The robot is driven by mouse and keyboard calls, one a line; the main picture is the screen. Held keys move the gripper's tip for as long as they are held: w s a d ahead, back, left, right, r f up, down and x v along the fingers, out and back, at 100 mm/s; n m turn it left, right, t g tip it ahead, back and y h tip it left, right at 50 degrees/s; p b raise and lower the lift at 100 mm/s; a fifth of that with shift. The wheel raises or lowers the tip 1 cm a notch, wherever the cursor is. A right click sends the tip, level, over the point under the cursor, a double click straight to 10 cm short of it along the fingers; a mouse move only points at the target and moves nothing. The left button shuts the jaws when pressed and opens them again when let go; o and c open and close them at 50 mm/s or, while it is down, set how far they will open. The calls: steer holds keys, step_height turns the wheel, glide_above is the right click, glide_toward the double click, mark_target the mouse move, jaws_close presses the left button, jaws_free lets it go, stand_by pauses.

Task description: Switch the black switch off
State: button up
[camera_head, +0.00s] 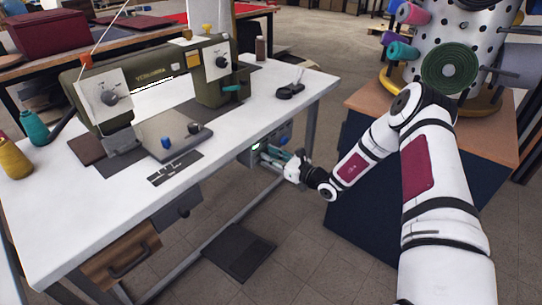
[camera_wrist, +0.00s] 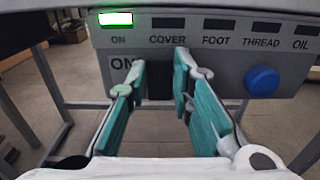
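The black switch (camera_wrist: 160,82) is on a grey control box (camera_wrist: 215,60) under the table, with "ON" printed to its left. It shows between my fingertips in the wrist view, and its lower part is hard to make out. My gripper (camera_wrist: 160,88) is open, with one teal finger to each side of the switch; I cannot tell if they touch the box. A green light (camera_wrist: 115,19) is lit above the label "ON". In the head view my gripper (camera_head: 268,156) reaches to the box (camera_head: 272,143) beneath the table's right side; the switch is hidden there.
A blue round button (camera_wrist: 262,80) is right of the switch. Dark indicators sit above COVER, FOOT, THREAD and OIL. The white table (camera_head: 235,125) with a sewing machine (camera_head: 150,75) overhangs the box. A dark cabinet (camera_head: 370,215) stands behind my arm.

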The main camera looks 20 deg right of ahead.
jaws_close()
steer(key=t+b, duration=0.1)
steer(key=t+y+b, duration=0.1)
steer(key=b, duration=0.1)
steer(key=shift+s+f+y, duration=0.1)
steer(key=shift+f+y, duration=0.2)
steer(key=shift+f, duration=0.1)
steer(key=o, duration=0.8)
jaws_free()
steer(key=shift+d, duration=0.1)
steer(key=v, duration=1.2)
